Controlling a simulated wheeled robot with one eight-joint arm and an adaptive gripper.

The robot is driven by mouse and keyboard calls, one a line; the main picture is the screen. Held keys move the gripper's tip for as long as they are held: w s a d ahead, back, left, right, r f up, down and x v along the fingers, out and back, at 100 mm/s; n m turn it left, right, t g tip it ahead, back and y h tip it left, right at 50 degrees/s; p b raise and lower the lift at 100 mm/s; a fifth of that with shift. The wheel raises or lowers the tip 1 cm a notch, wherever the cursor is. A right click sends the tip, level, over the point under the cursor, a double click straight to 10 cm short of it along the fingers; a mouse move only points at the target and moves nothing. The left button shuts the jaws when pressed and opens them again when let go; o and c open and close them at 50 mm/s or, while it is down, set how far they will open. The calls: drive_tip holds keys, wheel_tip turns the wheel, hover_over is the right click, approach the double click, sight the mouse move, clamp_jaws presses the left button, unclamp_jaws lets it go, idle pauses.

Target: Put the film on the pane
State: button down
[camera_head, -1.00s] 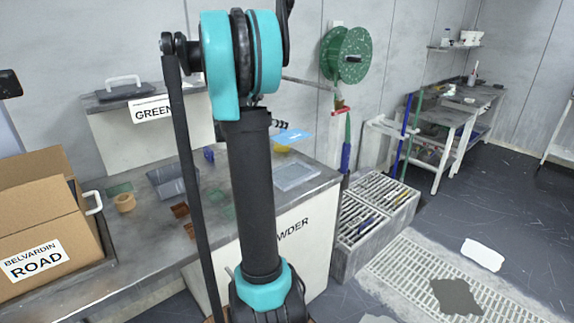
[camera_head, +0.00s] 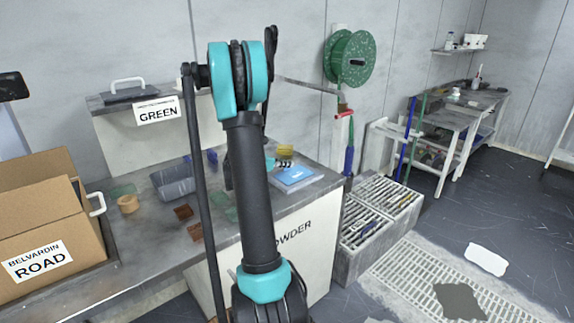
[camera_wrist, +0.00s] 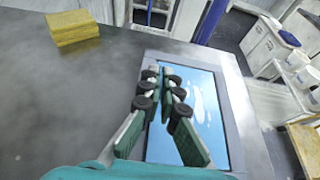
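The film (camera_head: 295,175) is a blue sheet with white cloud shapes. It overlaps the pane, a grey-framed flat panel (camera_head: 309,182) at the right end of the bench. In the wrist view the film (camera_wrist: 205,115) appears inside the pane's grey rim (camera_wrist: 233,100); whether it touches everywhere I cannot tell. My gripper (camera_wrist: 162,78) is over the film's left part, its dark-padded fingertips close together with a narrow gap. Whether they still pinch the film is unclear. My fingers hide part of the film. In the head view my gripper (camera_head: 284,163) is small at the film's back edge.
A yellow block (camera_wrist: 73,27) lies on the bench left of the pane. A grey tray (camera_head: 174,181), brown pieces (camera_head: 183,211) and a cardboard box (camera_head: 45,220) are further left. A green reel (camera_head: 352,58) hangs behind. The bench between block and pane is clear.

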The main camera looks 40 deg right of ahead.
drive_tip(key=shift+f, duration=0.15)
drive_tip(key=c, duration=1.7)
unclamp_jaws()
drive_tip(key=v, duration=1.2)
drive_tip(key=shift+r, duration=0.2)
